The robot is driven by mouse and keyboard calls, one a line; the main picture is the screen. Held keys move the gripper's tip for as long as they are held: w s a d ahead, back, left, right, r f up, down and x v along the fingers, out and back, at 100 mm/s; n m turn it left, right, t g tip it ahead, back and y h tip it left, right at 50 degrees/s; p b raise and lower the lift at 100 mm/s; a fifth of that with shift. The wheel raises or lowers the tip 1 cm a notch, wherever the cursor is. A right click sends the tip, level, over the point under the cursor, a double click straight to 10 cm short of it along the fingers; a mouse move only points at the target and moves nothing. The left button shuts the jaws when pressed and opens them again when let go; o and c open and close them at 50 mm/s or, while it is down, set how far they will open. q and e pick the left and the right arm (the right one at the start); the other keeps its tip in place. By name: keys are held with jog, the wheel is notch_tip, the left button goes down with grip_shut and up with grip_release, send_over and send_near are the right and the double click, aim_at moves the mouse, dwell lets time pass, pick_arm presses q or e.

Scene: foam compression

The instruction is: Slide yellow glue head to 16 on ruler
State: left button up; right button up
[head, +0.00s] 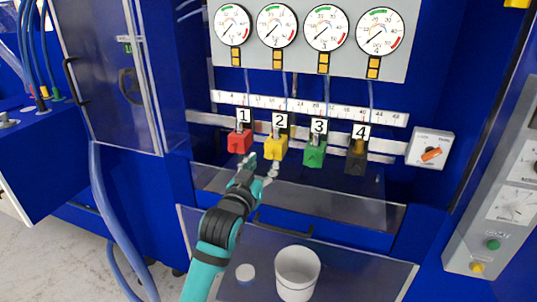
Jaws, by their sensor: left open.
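The yellow glue head (276,149) hangs under the number 2 plate (280,120) on a horizontal rail. The white ruler (345,112) runs along the rail above the glue heads; its numbers are too small to read surely. The yellow head stands between the red and green heads. My left gripper (262,166) is open just in front of and slightly below the yellow head, with its fingers pointing up toward it. I cannot tell whether a finger touches the head. My right gripper is not in view.
A red head (239,141) is left of the yellow one; a green head (314,152) and a dark head (356,158) are to its right. A clear guard (340,205) lies below. A white bucket (297,276) stands on the front shelf. An orange switch (431,154) is at right.

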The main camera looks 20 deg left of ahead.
aim_at(269, 156)
pick_arm(q)
jog(key=w, duration=0.5)
jog(key=shift+d, duration=0.1)
grip_shut()
dwell(0.3)
